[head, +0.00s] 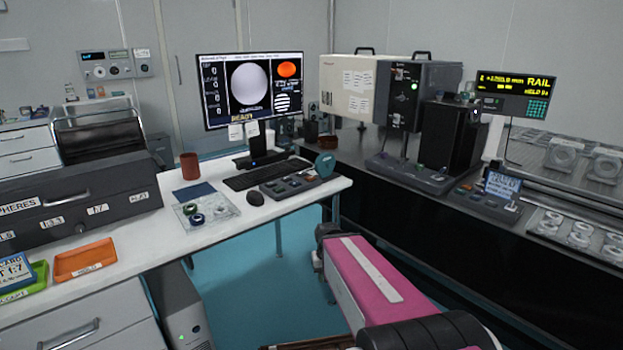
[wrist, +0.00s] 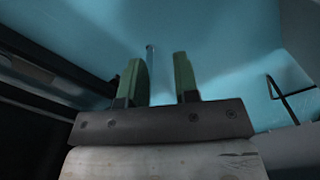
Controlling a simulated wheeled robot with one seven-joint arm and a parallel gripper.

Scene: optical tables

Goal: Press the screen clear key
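A dark key panel (head: 291,186) with several small keys lies on the white desk in front of the keyboard (head: 266,173). The key labels are too small to read, so I cannot tell which is the screen clear key. The monitor (head: 254,89) behind is lit and shows a grey disc, an orange disc and a striped disc. My gripper (wrist: 160,82) shows in the wrist view with two green fingers apart and nothing between them. It is over the blue floor, away from the desk top. In the head view my pink arm reaches forward and the fingers are not visible.
The white desk (head: 153,228) also holds a mouse (head: 254,198), a red-brown cup (head: 189,166) and a clear tray (head: 206,211). A dark optical bench (head: 400,190) with instruments stands right. Blue floor (head: 250,265) lies open between them.

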